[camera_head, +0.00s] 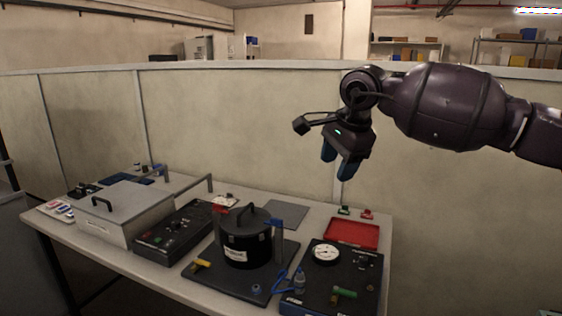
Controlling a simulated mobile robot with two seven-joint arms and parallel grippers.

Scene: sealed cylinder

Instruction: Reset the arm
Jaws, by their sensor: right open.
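My right arm comes in from the right, held high above the table. My right gripper (339,168) points down, its two blue fingers apart with nothing between them. It hangs in the air in front of the partition wall, above the back right part of the table. My left gripper does not show. A black cylinder (245,240) with a handled lid and a white label stands upright on a dark base plate, below and left of the gripper. The lid is on the cylinder.
The table (150,263) also bears a grey metal box (124,212), a black control box (174,231), a gauge panel (326,280) and a red tray (352,233). A grey mat (285,213) lies bare. A partition wall (240,120) stands behind; the air around the gripper is free.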

